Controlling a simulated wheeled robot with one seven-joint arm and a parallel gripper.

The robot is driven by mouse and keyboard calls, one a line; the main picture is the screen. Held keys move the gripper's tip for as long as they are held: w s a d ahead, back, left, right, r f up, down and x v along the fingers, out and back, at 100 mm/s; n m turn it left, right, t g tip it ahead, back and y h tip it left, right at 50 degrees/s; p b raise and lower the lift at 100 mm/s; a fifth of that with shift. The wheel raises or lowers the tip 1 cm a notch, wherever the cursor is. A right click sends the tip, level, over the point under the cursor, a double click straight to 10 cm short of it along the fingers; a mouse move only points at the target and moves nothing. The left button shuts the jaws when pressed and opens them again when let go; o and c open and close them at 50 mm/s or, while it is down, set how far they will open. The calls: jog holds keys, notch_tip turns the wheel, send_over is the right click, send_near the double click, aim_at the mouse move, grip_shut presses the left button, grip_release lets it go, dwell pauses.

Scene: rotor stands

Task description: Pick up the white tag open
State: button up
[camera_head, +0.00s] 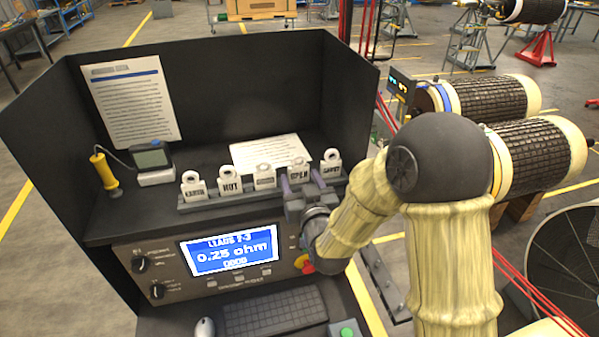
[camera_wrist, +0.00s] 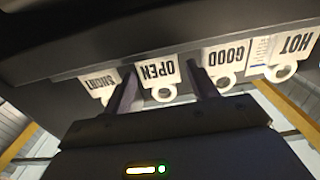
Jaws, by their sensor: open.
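The white OPEN tag (camera_head: 298,172) stands in a dark rack, with a ring at its top. In the wrist view the OPEN tag (camera_wrist: 158,76) shows upside down, between the two fingers. My gripper (camera_head: 301,190) is at the front of the rack, open, with one finger on each side of the OPEN tag. In the wrist view my gripper (camera_wrist: 160,92) shows a gap between each finger and the tag's sides. The left finger in that view is close to the SHORT tag, and the right finger is close to the GOOD tag.
The SHORT tag (camera_head: 331,163) and GOOD tag (camera_head: 264,177) flank the OPEN tag in the rack (camera_head: 225,202). The HOT tag (camera_head: 229,181) and another tag (camera_head: 193,187) stand further left. A meter (camera_head: 152,158) sits on the shelf. A screen (camera_head: 229,250) is below.

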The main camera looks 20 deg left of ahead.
aim_at(299, 174)
jog(key=shift+w+a+r+p, duration=0.2)
jog(key=shift+w+a+p, duration=0.1)
jog(key=shift+w+p, duration=0.3)
jog(key=p+x, duration=0.2)
jog(key=x, duration=0.1)
jog(key=shift+w+a+f, duration=0.1)
jog(key=shift+w+a, duration=0.1)
jog(key=shift+w, duration=0.2)
jog(key=shift+c, duration=0.2)
jog(key=c, duration=0.5)
